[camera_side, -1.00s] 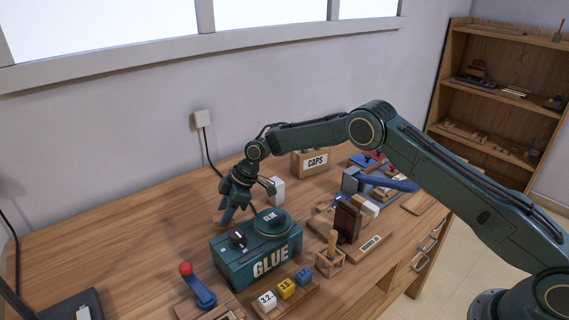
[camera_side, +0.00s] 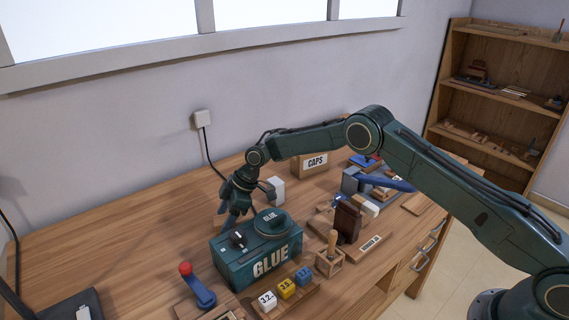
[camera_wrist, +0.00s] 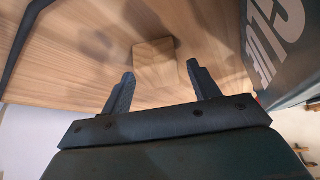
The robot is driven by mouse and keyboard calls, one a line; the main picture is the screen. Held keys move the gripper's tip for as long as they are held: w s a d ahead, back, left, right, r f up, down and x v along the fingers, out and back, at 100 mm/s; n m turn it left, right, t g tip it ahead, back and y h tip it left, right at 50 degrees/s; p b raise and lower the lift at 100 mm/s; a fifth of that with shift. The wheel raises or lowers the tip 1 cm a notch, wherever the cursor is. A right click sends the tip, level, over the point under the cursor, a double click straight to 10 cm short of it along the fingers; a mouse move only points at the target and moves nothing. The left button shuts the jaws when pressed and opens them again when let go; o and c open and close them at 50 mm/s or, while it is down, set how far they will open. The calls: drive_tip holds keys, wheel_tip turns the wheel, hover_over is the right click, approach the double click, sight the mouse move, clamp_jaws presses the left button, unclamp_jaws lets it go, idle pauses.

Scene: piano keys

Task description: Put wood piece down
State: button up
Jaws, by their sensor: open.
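The wood piece (camera_wrist: 152,52) is a small light-brown block that sits on the wooden table, in front of my fingertips in the wrist view. Its grain and colour are close to the table's. In the side view, part of it (camera_side: 220,221) shows on the table behind the glue box, beside my gripper. My gripper (camera_wrist: 160,70) is open, with its two dark fingers spread to either side of the block and apart from it. In the side view, my gripper (camera_side: 232,210) points down, and the glue box hides some of the space under it.
The green GLUE box (camera_side: 257,262) stands close in front of my gripper; its lettered side is also at the right in the wrist view (camera_wrist: 283,50). A white box (camera_side: 277,190) and the CAPS box (camera_side: 310,163) stand behind.

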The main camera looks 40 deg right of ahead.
drive_tip(key=shift+r, duration=0.1)
drive_tip(key=v, duration=1.2)
drive_tip(key=shift+r, duration=0.15)
idle(0.4)
drive_tip(key=s+d+r+m+t+h, duration=0.1)
drive_tip(key=s+d+r+m, duration=0.25)
drive_tip(key=s+r, duration=0.6)
drive_tip(key=s+d+r+m+t+h, duration=0.1)
drive_tip(key=s+d+r+m+h, duration=0.2)
drive_tip(key=s+r, duration=0.7)
drive_tip(key=s+d+m, duration=0.3)
drive_tip(key=s+d, duration=0.1)
drive_tip(key=s, duration=0.8)
drive_tip(key=s+d+m+t+h, duration=0.1)
drive_tip(key=s+d+m, duration=0.2)
drive_tip(key=s, duration=1)
drive_tip(key=shift+d+m+h, duration=0.3)
drive_tip(key=shift+d+m, duration=0.1)
drive_tip(key=shift+m, duration=0.05)
